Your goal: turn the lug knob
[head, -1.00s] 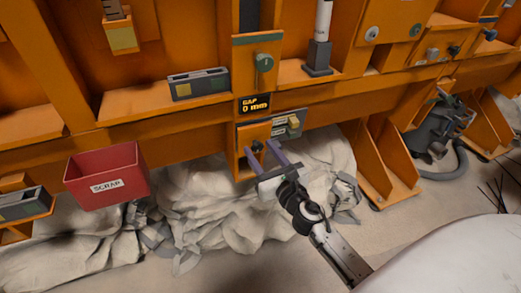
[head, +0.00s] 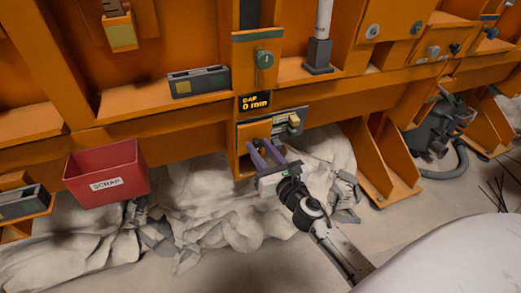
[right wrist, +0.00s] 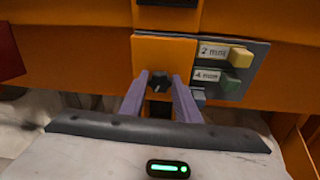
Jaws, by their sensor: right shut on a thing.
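The lug knob (right wrist: 159,84) is a small dark knob on the orange panel, low under the gap display. In the right wrist view it sits between the two purple fingers of my right gripper (right wrist: 160,79), which is shut on it. In the head view my right gripper (head: 265,147) reaches the same panel from below, and its fingers mostly hide the knob. The gap display (head: 255,102) reads 0 mm. My left gripper is not in view.
A green knob (head: 264,60) is above the display. A red scrap bin (head: 106,172) hangs left. Crumpled pale sheeting (head: 205,205) lies below.

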